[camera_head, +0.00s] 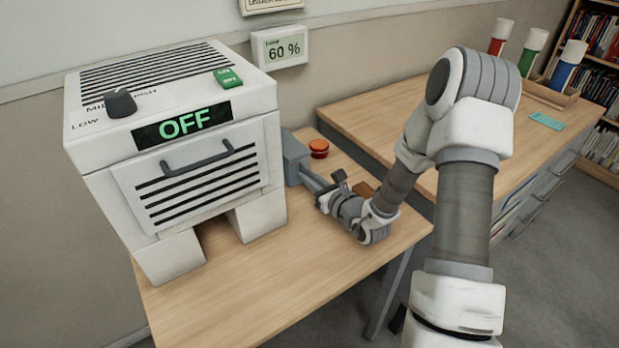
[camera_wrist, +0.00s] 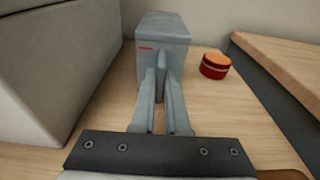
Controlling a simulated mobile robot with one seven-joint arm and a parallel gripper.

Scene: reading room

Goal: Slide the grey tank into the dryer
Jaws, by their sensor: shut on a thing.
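The grey tank (camera_head: 294,152) is a box standing upright on the wooden table, just right of the white dryer (camera_head: 100,160) and partly hidden behind it. In the wrist view the tank (camera_wrist: 164,30) has a small red mark and a thin upright grip on its near face. My gripper (camera_head: 312,180) is shut on that grip; its fingers also show in the wrist view (camera_wrist: 161,88). The tank's base appears to be at table level; I cannot tell whether it touches. The dryer stands on legs with an open gap beneath, and its display (camera_head: 183,126) reads OFF.
A second wooden table (camera_head: 400,100) is at the right, with a rack of coloured tubes (camera_head: 550,93). The front of the dryer's table (camera_head: 250,300) is clear.

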